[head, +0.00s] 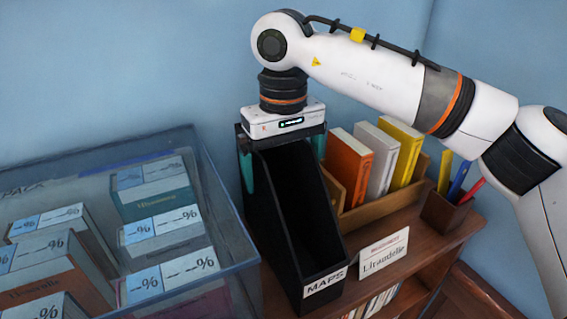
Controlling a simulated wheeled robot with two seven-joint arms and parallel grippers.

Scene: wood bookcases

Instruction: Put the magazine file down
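The magazine file (303,235) is black, open at the top, with a white "MAPS" label on its low front end. It stands upright at the middle of the head view, over the left part of the wooden bookcase top (425,227). I cannot tell whether its base touches the wood. My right gripper (283,158) points down at the file's tall back end. Its teal fingers lie at the two sides of the file, shut on it. The gripper body hides part of the back end. My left gripper is not in view.
A blue wall is behind.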

